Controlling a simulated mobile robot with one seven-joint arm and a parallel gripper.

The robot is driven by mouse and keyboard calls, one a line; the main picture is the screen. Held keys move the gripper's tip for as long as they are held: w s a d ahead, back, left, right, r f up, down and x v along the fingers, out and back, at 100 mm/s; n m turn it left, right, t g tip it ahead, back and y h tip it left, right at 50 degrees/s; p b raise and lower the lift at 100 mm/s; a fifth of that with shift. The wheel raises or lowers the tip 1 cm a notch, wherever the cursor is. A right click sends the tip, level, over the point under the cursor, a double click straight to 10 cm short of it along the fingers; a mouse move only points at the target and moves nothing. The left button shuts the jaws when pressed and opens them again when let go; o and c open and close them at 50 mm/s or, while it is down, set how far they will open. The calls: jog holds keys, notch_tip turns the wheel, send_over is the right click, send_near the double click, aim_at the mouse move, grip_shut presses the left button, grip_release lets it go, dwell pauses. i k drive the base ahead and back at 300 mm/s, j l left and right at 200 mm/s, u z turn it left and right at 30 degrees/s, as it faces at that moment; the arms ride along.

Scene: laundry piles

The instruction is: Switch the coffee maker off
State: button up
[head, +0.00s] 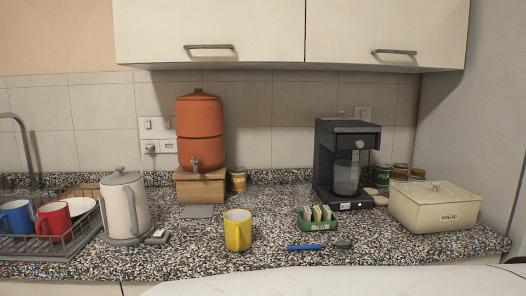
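The black coffee maker (328,150) stands upright on the speckled counter, right of the middle, in the head view. A glass carafe (346,177) sits inside it. The front of its base has a small pale patch (346,206) with a tiny reddish spot; it is too small to tell a switch position. My gripper is not in view.
A green packet tray (317,226), a blue pen-like item (305,247) and a yellow mug (237,230) stand in front. A cream bread box (435,212) is close on the right. Jars (400,172) stand behind. Cabinets (390,32) hang above.

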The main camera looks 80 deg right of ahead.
aim_at(343, 205)
jog(key=z, duration=3.1)
